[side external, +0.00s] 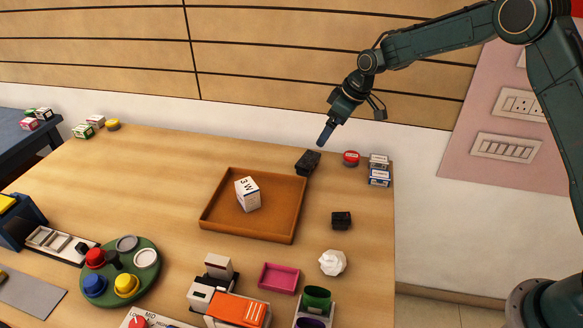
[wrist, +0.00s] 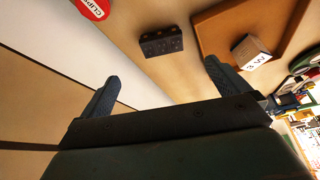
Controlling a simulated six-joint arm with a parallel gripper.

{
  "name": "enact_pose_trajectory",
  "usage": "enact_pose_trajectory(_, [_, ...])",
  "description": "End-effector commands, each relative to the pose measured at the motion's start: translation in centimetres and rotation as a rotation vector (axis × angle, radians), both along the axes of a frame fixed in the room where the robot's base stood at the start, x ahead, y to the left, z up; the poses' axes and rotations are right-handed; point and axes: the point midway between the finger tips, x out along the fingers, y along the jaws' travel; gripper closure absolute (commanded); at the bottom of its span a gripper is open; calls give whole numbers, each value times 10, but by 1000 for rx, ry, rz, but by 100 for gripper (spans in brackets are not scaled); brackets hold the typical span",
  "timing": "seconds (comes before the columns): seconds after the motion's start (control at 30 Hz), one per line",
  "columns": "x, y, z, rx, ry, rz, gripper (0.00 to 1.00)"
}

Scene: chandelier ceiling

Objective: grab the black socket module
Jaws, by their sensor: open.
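A black rectangular block with rows of small round marks on its face (wrist: 161,42) lies on the table in the wrist view. It also shows in the side view (side external: 308,162), at the tray's back right corner. A smaller black cube (side external: 341,220) sits on the table to the right of the tray; I cannot tell for certain which one is the socket module. My gripper (side external: 326,133) is above the table's back edge, above and slightly right of the rectangular block.
The brown tray (side external: 222,231) holds a white box marked 3 W (side external: 247,194). A red tin (side external: 351,158) and stacked small boxes (side external: 379,171) stand right of the rectangular block. The wall (side external: 250,131) is close behind.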

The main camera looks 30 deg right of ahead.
Motion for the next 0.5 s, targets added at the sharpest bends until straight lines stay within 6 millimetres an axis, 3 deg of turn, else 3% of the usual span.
enact_pose_trajectory(0.33, [3,1,-7,1,0,4,0])
enact_pose_trajectory(0.5, [8,5,-23,1,3,4,0])
